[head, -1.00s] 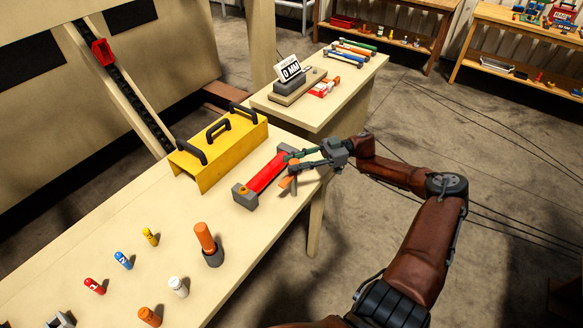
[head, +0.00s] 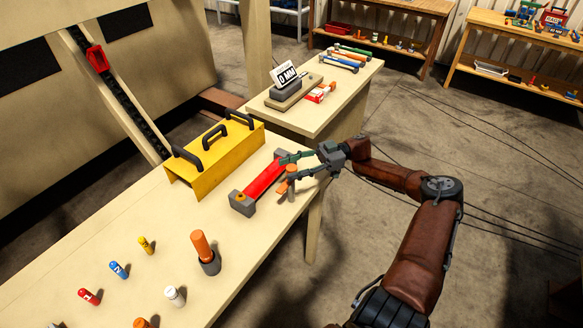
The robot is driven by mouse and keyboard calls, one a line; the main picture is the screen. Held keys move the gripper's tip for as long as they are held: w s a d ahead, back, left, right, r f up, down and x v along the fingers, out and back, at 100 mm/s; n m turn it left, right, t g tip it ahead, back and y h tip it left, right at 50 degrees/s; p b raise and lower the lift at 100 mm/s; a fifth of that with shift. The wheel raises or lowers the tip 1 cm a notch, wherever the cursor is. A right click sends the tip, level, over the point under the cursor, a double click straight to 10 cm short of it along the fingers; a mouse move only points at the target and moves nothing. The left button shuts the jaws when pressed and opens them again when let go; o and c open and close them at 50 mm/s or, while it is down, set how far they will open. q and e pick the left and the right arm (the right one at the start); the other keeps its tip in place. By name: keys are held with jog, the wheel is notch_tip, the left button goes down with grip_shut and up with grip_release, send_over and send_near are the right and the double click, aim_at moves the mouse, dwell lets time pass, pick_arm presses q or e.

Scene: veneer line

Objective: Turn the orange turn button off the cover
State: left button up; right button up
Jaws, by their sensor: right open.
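A yellow cover (head: 213,163) with several black handles stands on the wooden bench. Beside it a red cylinder (head: 265,178) lies between grey end blocks, with a small orange spot on the nearer block. A flat orange piece (head: 283,187), which looks like the turn button, shows at the right side of the red cylinder, with an orange upright part (head: 292,171) by it. My right gripper (head: 285,167) is open, its fingers reaching left over the red cylinder's far end and around the orange parts. I cannot tell whether they touch. My left gripper is not in view.
An orange peg stands in a grey socket (head: 210,264) nearer on the bench (head: 150,205). Red, blue, yellow and white pegs stand around it. The floor at right is clear.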

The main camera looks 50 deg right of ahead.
jog(key=v, duration=1.2)
dwell(0.4)
